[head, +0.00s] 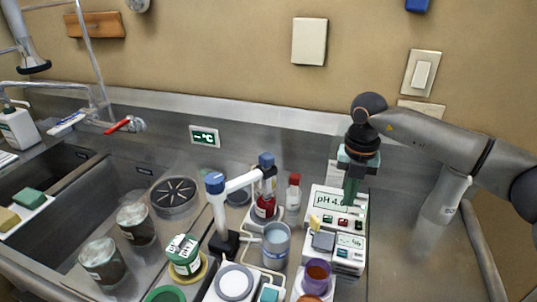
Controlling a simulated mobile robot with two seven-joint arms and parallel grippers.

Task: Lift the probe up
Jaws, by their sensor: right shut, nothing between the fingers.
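The probe (267,180) is a slim dark piece below a blue cap, at the end of a white arm (241,182). The white arm reaches right from a blue-topped stand with a black base. The probe points down at a dark red container (265,207); I cannot tell whether its tip is inside. My right gripper (350,203) points down in front of the pH meter (333,199), to the right of the probe and apart from it. It is shut and empty, and its fingers cover part of the meter's display. My left gripper is out of view.
A red-capped bottle (293,192) stands between the probe and the meter. A clear beaker (276,245) and a purple cup (317,276) stand in front. Buckets (135,223) and a sink are at left. The steel counter at right is clear.

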